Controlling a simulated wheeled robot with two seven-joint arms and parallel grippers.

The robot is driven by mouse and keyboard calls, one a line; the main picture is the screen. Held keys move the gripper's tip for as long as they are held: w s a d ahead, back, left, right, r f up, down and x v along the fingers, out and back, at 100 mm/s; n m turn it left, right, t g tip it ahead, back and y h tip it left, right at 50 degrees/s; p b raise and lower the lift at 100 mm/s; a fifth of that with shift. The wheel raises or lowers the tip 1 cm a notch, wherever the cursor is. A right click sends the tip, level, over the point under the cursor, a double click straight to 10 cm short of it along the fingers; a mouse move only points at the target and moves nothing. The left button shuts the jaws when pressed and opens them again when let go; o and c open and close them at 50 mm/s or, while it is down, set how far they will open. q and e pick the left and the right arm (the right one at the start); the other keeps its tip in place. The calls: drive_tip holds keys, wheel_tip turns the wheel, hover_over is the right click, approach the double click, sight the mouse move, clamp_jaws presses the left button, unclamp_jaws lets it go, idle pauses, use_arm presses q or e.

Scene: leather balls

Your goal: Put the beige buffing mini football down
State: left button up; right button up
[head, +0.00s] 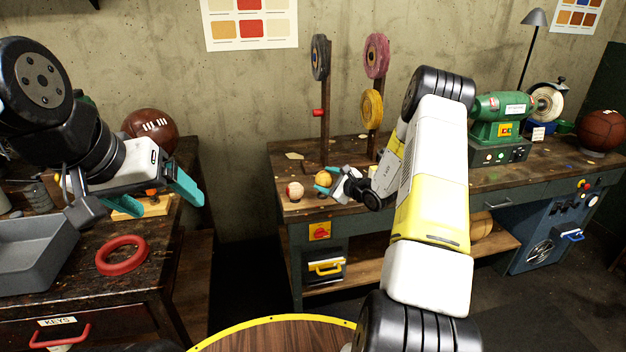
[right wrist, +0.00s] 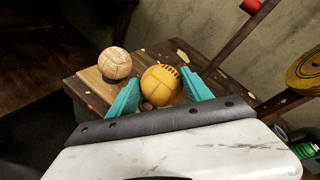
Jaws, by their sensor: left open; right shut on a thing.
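My right gripper (right wrist: 160,98) is shut on a mustard-yellow ball (right wrist: 161,83) with a dark row of stitching along its upper right side. The ball sits between the two teal fingertips, over the wooden board; I cannot tell whether it touches the board. In the head view this ball (head: 323,178) is small, at the left end of the far bench. A paler beige, panelled ball (right wrist: 115,63) rests on a small dark base just left of it, apart from my gripper; it also shows in the head view (head: 295,190). My left gripper (head: 155,199) is open and empty above the left table.
The workbench (head: 290,155) holds a rack of buffing wheels (head: 376,55) close behind and a green grinder (head: 499,118) to the right. A brown ball (head: 603,131) stands at the far right. The left table has a grey tray (head: 38,250), red ring (head: 122,255) and brown football (head: 150,130).

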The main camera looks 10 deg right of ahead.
sight(324, 186)
drive_tip(key=shift+w+a, duration=0.1)
drive_tip(key=shift+w, duration=0.5)
drive_tip(key=shift+w+f, duration=0.2)
drive_tip(key=shift+w, duration=0.15)
drive_tip(key=shift+f, duration=1.6)
drive_tip(key=shift+f, duration=0.3)
drive_tip(key=o, duration=1.5)
drive_tip(key=shift+s, duration=0.1)
